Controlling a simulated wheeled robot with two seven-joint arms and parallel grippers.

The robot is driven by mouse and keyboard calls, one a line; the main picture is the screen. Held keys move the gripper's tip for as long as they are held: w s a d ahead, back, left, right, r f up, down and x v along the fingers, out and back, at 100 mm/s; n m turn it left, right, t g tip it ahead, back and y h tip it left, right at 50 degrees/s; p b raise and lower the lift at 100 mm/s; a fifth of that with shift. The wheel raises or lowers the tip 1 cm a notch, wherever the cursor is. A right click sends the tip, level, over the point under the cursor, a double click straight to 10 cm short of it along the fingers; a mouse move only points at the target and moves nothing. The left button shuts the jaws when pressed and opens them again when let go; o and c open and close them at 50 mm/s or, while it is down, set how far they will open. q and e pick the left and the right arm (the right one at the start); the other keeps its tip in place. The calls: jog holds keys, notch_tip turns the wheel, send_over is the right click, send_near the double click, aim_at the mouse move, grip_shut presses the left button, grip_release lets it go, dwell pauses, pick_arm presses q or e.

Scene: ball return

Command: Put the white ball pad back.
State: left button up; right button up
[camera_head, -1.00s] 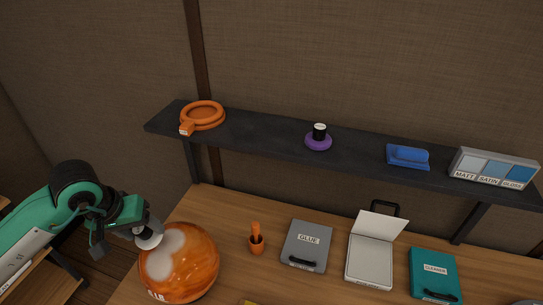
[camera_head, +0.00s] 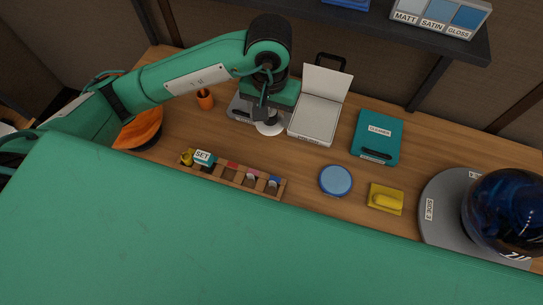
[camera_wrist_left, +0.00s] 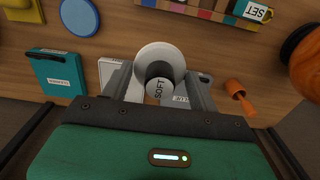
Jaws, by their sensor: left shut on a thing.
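The white ball pad (camera_head: 270,128) is a round white disc with a dark stem. It also shows in the left wrist view (camera_wrist_left: 150,50), its end marked SOFT. My left gripper (camera_head: 264,108) is shut on its stem; the fingers show on both sides of it in the wrist view (camera_wrist_left: 160,88). The pad hangs beside the open white case (camera_head: 316,118) and in front of the grey GLUE case (camera_head: 240,107), which my arm partly hides. I cannot tell its height above the table. The orange ball (camera_head: 142,130) is partly hidden by my arm. My right gripper is not in view.
A wooden rack (camera_head: 225,175) with a SET tag stands nearer. A teal CLEANER case (camera_head: 376,137), blue disc (camera_head: 336,181) and yellow block (camera_head: 385,199) lie to the right. A dark blue ball (camera_head: 505,212) sits on a grey turntable (camera_head: 440,210).

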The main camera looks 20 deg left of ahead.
pick_arm(q)
notch_tip(320, 180, down, 15)
jog(key=p, duration=0.3)
notch_tip(320, 180, down, 3)
jog(key=shift+f+p, duration=0.15)
jog(key=shift+p, duration=0.3)
jog(key=shift+f, duration=0.6)
jog(key=o, duration=0.9)
jog(key=shift+r, duration=0.1)
